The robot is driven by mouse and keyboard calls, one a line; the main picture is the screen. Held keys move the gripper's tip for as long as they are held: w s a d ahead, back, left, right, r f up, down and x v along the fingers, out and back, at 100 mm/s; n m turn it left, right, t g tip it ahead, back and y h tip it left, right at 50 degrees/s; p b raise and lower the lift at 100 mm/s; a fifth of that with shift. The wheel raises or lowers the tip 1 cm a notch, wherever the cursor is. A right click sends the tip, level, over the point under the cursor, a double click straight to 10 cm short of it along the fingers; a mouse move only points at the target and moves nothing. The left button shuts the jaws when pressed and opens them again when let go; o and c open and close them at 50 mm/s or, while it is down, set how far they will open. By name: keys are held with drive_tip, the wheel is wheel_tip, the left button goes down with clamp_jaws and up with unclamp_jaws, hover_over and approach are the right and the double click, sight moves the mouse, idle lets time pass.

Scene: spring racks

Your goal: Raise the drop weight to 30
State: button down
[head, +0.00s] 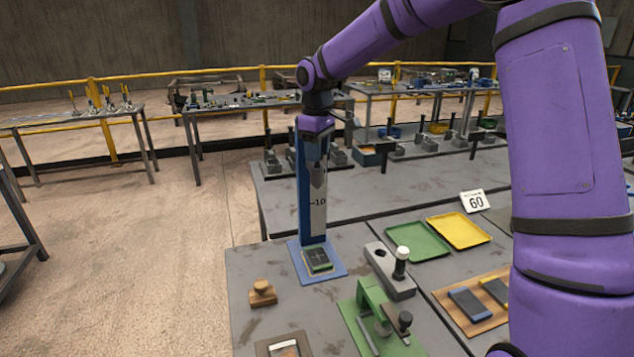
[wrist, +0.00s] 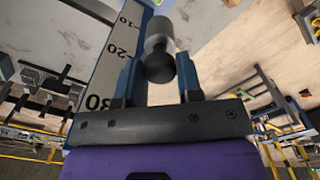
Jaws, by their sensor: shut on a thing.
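The drop-weight stand is a blue upright column (head: 302,190) on a blue base plate (head: 333,264), with a white scale (head: 319,222) on its face. My gripper (head: 316,153) is at the column's upper part, pointing down. The weight (head: 318,176) hangs in front of the scale, above the 10 mark. The scale (wrist: 113,55) shows 10, 20 and 30 in the wrist view; the exact reading cannot be told. A dark green block (head: 317,260) lies on the base below.
A wooden knob piece (head: 262,292) stands left of the base. A grey block with a white-topped post (head: 392,272), a green press (head: 372,318), green tray (head: 418,240) and yellow tray (head: 459,231) are right. A "60" card (head: 475,201) stands behind.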

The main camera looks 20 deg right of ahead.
wheel_tip(320, 180, up, 6)
drive_tip(key=shift+r, duration=0.25)
drive_tip(key=c, duration=0.8)
unclamp_jaws()
wheel_tip(320, 180, up, 11)
drive_tip(key=shift+f, duration=0.1)
drive_tip(key=shift+s, duration=0.1)
